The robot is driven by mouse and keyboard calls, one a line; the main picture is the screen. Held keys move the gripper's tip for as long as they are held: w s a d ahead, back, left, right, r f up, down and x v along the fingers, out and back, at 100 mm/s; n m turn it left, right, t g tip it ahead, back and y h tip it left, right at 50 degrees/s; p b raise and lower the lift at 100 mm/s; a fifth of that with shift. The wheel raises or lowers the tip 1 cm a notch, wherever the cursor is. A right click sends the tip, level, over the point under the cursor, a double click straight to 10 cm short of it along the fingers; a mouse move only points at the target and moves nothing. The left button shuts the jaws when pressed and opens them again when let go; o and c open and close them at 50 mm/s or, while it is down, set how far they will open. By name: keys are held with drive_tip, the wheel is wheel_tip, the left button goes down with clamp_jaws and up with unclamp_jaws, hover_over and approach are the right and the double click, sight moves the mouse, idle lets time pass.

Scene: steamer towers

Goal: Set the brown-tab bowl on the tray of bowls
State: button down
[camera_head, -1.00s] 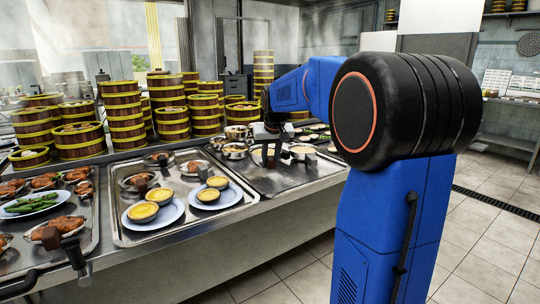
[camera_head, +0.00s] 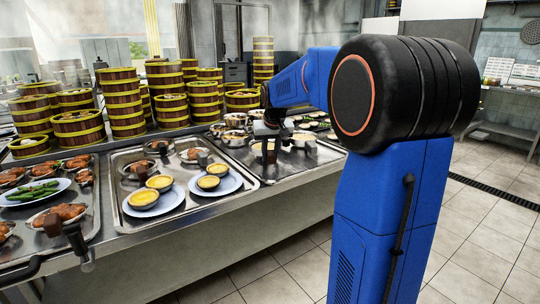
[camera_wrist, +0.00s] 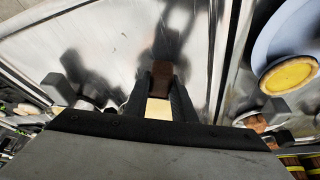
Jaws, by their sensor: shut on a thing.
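My gripper (camera_head: 268,137) hangs over the right-hand metal tray (camera_head: 262,172), the tray with several bowls. In the wrist view my gripper (camera_wrist: 161,84) is shut on a brown tab (camera_wrist: 162,74) between its two black fingers. A pale patch shows behind the tab. The body of the brown-tab bowl is mostly hidden by the gripper, and I cannot tell whether it touches the tray. Metal bowls (camera_head: 235,119) stand at the back left of this tray, and another bowl (camera_head: 303,138) is just right of the gripper.
A left tray carries chicken and greens. Wooden steamer towers (camera_head: 125,105) stand behind. The front of the right-hand tray is bare.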

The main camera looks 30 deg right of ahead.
drive_tip(key=shift+f, duration=0.4)
drive_tip(key=c, duration=1.4)
unclamp_jaws()
drive_tip(key=v, duration=1.7)
drive_tip(key=shift+r, duration=0.15)
